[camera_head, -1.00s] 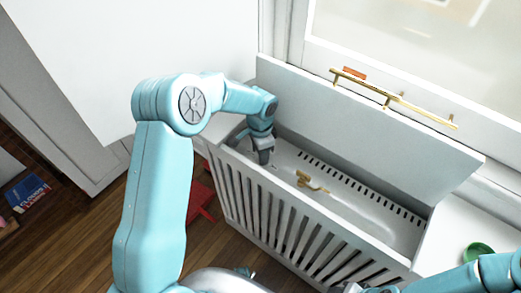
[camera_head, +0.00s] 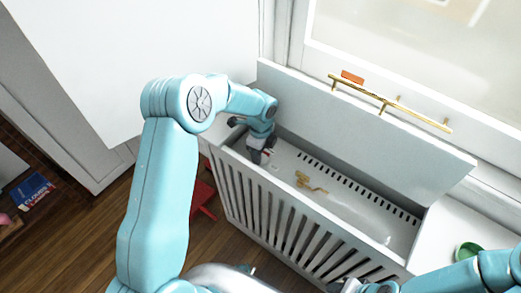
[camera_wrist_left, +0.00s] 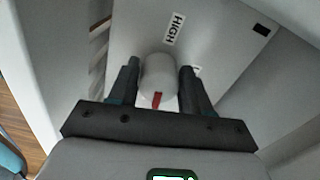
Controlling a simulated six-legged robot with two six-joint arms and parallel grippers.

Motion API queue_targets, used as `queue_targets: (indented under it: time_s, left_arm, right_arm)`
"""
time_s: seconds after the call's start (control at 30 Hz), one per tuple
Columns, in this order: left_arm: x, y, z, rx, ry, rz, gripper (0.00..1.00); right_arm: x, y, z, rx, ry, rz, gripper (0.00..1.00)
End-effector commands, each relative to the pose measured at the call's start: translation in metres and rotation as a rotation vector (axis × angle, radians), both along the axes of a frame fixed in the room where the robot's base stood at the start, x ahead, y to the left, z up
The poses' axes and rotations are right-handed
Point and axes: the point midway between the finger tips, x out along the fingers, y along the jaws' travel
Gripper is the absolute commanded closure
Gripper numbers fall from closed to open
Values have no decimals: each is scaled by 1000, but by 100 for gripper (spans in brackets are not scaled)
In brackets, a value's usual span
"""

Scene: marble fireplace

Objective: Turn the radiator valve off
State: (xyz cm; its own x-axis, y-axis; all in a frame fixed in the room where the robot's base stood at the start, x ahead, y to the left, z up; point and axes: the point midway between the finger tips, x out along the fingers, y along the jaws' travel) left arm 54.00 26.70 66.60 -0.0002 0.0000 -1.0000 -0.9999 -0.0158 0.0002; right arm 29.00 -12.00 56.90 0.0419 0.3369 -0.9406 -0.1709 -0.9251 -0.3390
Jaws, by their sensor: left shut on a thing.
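The radiator valve is a white rounded knob (camera_wrist_left: 158,78) with a red mark, between the two dark fingers of my left gripper (camera_wrist_left: 157,88) in the left wrist view. The gripper is shut on it. A label reading HIGH (camera_wrist_left: 173,29) is on the pale surface beyond the knob; another label is mostly hidden behind it. In the head view my left gripper (camera_head: 261,153) reaches down into the left end of the open white radiator cover (camera_head: 290,228), largely hiding the knob. My right arm enters at the lower right; its gripper is only partly visible at the bottom edge.
The cover's raised lid (camera_head: 365,120) leans back below the window. A brass rail (camera_head: 390,103) runs above it. Brass fittings (camera_head: 308,182) lie inside the cover. A green round thing (camera_head: 468,252) sits on the right ledge. A red stool-like object (camera_head: 203,198) stands left of the cover.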

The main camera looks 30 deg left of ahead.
Motion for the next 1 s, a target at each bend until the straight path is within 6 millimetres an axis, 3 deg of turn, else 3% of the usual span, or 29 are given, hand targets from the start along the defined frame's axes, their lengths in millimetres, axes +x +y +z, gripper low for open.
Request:
queue_targets:
  time_s: [0.3,0.9,0.93,1.0]
  left_arm:
    - [2,0,2,0,-5,-136,82]
    - [2,0,1,0,-5,-172,82]
    - [2,0,1,0,-5,-172,45]
    - [2,0,1,0,-4,-171,31]
  right_arm:
    - [0,0,5,0,0,0,57]
    - [0,0,5,0,0,0,57]
    - [0,0,5,0,0,0,57]
    - [0,0,5,0,0,0,57]
